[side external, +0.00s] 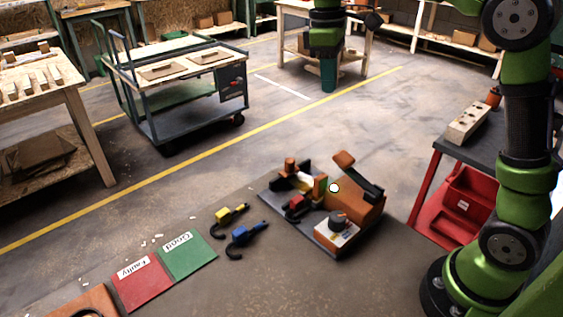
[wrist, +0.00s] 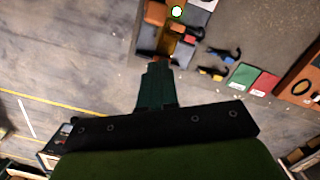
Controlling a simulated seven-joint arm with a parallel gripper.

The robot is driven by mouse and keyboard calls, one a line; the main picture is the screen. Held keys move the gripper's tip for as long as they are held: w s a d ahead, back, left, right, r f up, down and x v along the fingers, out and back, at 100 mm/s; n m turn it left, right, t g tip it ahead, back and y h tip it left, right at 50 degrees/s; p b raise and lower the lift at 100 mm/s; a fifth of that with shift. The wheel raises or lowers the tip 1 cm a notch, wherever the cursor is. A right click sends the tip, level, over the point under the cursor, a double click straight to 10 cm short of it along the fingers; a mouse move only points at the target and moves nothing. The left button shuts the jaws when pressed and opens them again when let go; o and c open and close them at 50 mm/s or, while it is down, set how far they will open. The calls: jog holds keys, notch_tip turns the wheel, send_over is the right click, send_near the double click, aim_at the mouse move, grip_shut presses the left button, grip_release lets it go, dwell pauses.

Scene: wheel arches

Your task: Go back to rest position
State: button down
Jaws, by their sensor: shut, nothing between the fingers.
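My gripper (side external: 328,86) hangs at the top middle of the side external view, pointing down. It is high up and well apart from the workbench things. In the wrist view, its dark green fingers (wrist: 156,72) are together with nothing held between them. An orange and grey fixture (side external: 355,205) sits on a dark plate at the lower middle of the side external view. It shows partly at the top of the wrist view. The yellow tool (side external: 230,213) and the blue tool (side external: 247,234) lie left of it.
A green "Good" mat (side external: 187,254) and a red "Faulty" mat (side external: 142,283) lie at the lower left. A red cart (side external: 465,205) with a pale perforated block (side external: 467,123) stands at the right. A trolley (side external: 165,125) and wooden tables stand behind. Space around my gripper looks clear.

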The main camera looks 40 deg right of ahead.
dwell(0.3)
jog(key=s+a+f+m+t+y, duration=0.1)
jog(key=s+m+t, duration=0.3)
jog(key=s, duration=0.4)
jog(key=s+a+f+m+t+y, duration=0.1)
jog(key=s+a+f+m+t, duration=0.2)
jog(key=s, duration=0.6)
jog(key=f+m+t, duration=0.1)
jog(key=m, duration=0.1)
jog(key=shift+a+m+y, duration=0.3)
jog(key=shift+a, duration=0.05)
